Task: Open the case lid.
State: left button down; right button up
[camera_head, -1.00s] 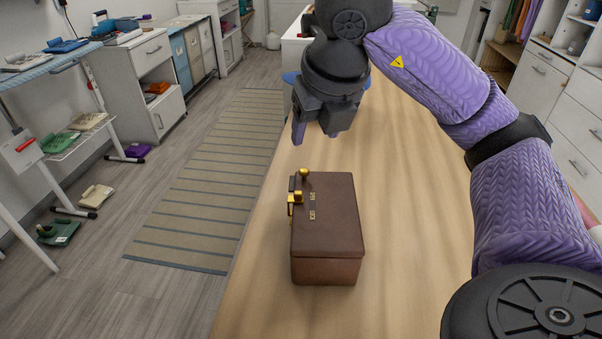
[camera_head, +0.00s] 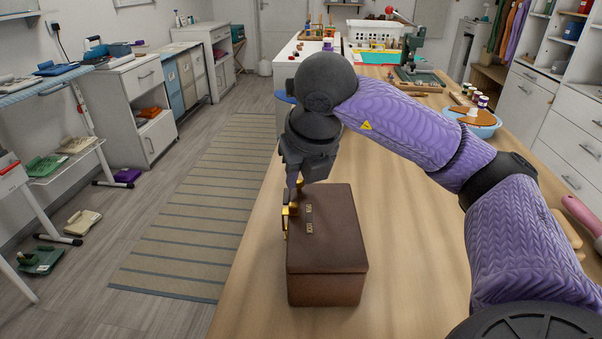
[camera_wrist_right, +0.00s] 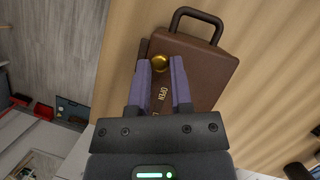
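The brown case (camera_head: 330,235) stands on the wooden worktop with its lid closed. Gold hardware (camera_head: 290,211) sits on its left side, next to small lettered plates on the lid. My right gripper (camera_head: 293,186) is at the case's far left corner, just above this hardware. A dark carry handle (camera_wrist_right: 197,20) and "OPEN" lettering also show there. My left gripper is not in view.
A blue bowl (camera_head: 473,121), small jars and a green machine (camera_head: 412,65) stand farther back. The worktop's left edge runs close beside the case, with a striped rug (camera_head: 190,220) on the floor beyond.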

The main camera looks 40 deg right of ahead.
grip_shut()
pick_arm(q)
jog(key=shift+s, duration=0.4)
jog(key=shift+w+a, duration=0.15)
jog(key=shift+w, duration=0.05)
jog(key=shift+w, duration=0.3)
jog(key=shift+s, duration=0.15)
